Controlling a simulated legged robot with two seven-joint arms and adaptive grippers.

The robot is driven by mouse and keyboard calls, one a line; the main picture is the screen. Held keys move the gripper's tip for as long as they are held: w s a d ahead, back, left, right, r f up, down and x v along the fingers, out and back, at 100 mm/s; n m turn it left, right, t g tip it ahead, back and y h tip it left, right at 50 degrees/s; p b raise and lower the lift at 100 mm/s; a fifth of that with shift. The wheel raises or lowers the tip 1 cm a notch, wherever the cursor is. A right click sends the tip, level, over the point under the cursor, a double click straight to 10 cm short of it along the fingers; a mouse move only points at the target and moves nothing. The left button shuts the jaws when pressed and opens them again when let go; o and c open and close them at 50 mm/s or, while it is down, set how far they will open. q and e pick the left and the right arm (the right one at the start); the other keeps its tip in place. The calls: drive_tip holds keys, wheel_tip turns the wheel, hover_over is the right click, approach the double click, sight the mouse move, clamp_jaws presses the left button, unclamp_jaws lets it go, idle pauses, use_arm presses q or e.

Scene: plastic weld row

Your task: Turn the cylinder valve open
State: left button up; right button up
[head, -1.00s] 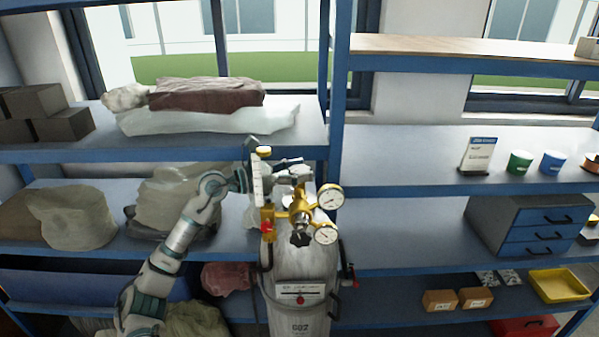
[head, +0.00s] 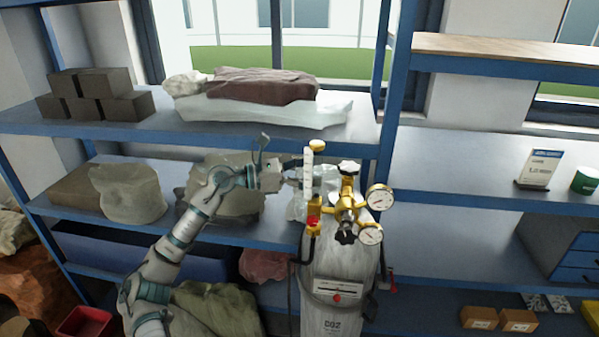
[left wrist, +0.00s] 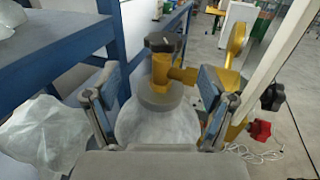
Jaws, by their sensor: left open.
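The grey gas cylinder (head: 335,262) stands upright in front of the shelves. Its top carries brass fittings, with a pale valve knob (head: 348,167) above them in the head view. In the left wrist view a dark-looking knob (left wrist: 163,42) sits on a brass stem above the cylinder shoulder (left wrist: 145,125). My left gripper (head: 290,173) is left of the fittings, partly behind the clear flow tube (head: 307,165). In the left wrist view its open fingers (left wrist: 158,95) appear either side of the stem, with nothing held; contact is not visible. My right gripper is out of view.
Two gauges (head: 380,197) and a black knob (head: 345,237) sit on the regulator's front and right. Blue shelves (head: 250,234) with wrapped bundles stand close behind the cylinder and arm.

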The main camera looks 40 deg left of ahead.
use_arm(q)
drive_tip(key=v, duration=0.3)
drive_tip(key=shift+w, duration=0.1)
drive_tip(key=shift+a, duration=0.1)
idle(0.6)
